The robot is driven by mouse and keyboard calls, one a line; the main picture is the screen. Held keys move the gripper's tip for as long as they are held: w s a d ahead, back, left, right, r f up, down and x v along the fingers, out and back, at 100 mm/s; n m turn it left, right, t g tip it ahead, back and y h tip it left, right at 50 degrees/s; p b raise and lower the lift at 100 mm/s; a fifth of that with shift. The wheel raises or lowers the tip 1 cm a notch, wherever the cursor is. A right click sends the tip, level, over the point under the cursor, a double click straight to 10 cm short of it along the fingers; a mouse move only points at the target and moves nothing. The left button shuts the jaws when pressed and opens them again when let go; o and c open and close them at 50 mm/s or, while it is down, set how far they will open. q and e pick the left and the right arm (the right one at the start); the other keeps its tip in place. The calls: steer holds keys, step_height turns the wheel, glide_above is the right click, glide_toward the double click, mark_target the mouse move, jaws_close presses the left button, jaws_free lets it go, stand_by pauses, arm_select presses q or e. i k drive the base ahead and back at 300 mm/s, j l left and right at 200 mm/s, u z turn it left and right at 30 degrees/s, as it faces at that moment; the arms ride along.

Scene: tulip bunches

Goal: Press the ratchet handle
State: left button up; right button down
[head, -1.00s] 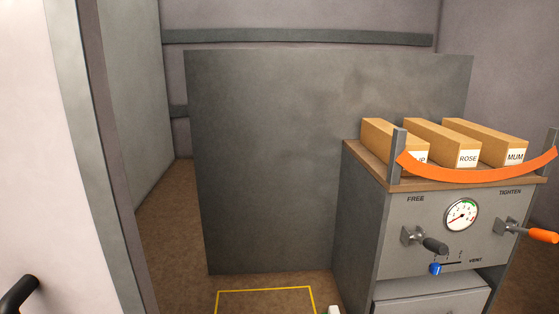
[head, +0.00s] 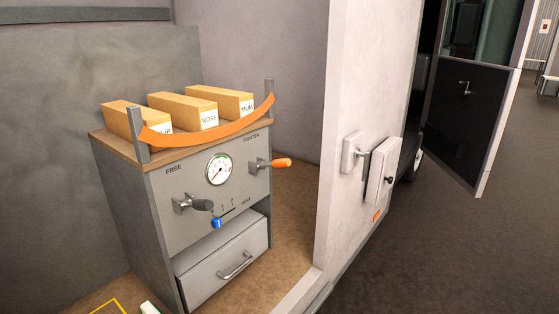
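The grey cabinet (head: 160,230) stands at left centre in the head view. On its front, a lever with an orange grip (head: 281,163) sticks out under the word TIGHTEN; this looks like the ratchet handle. A lever with a dark grip (head: 202,205) sits below the word FREE. A round gauge (head: 219,170) is between them, and a blue knob (head: 217,223) sits on a small slider marked VENT. An orange strap (head: 210,135) sags between two posts in front of several boxes, with ROSE and MUM labels readable. Neither gripper is in view.
A silver-handled drawer (head: 225,265) is low in the cabinet. A pale wall (head: 345,95) with a white latch box (head: 380,168) stands to the right. Brown floor shows between cabinet and wall. Beyond are open dark paving (head: 440,260) and a dark door panel (head: 470,115).

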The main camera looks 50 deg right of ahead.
mark_target(285, 162)
steer(key=z, duration=1.5)
